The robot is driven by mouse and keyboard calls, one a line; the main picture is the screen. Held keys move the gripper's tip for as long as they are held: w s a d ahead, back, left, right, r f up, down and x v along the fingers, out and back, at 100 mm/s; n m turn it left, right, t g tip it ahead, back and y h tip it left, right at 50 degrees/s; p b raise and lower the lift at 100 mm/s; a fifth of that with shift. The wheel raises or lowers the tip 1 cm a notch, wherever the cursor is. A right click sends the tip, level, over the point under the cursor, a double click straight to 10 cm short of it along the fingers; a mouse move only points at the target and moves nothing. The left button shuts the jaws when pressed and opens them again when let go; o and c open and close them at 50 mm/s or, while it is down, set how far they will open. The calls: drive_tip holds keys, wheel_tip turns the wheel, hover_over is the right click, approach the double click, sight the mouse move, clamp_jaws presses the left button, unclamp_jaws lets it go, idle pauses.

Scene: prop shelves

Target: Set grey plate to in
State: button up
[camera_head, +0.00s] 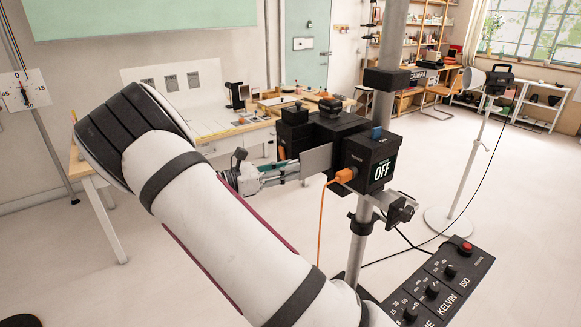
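The grey plate (317,160) is a flat grey panel beside a black box-shaped device (344,128) on a metal pole.
An orange cable (322,215) hangs from an orange plug on the front box. A black control panel (442,284) with knobs and a red button is at lower right. A wooden workbench (228,130) stands behind. A lamp stand (470,185) is at right, with open floor around.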

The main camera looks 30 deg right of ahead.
sight(316, 157)
drive_tip(key=shift+d, duration=0.4)
drive_tip(key=shift+c, duration=0.4)
clamp_jaws()
drive_tip(key=d, duration=1)
drive_tip(key=shift+w+d+b, duration=0.15)
drive_tip(key=shift+d+b, duration=0.15)
drive_tip(key=shift+b, duration=0.1)
drive_tip(key=shift+o, duration=0.4)
unclamp_jaws()
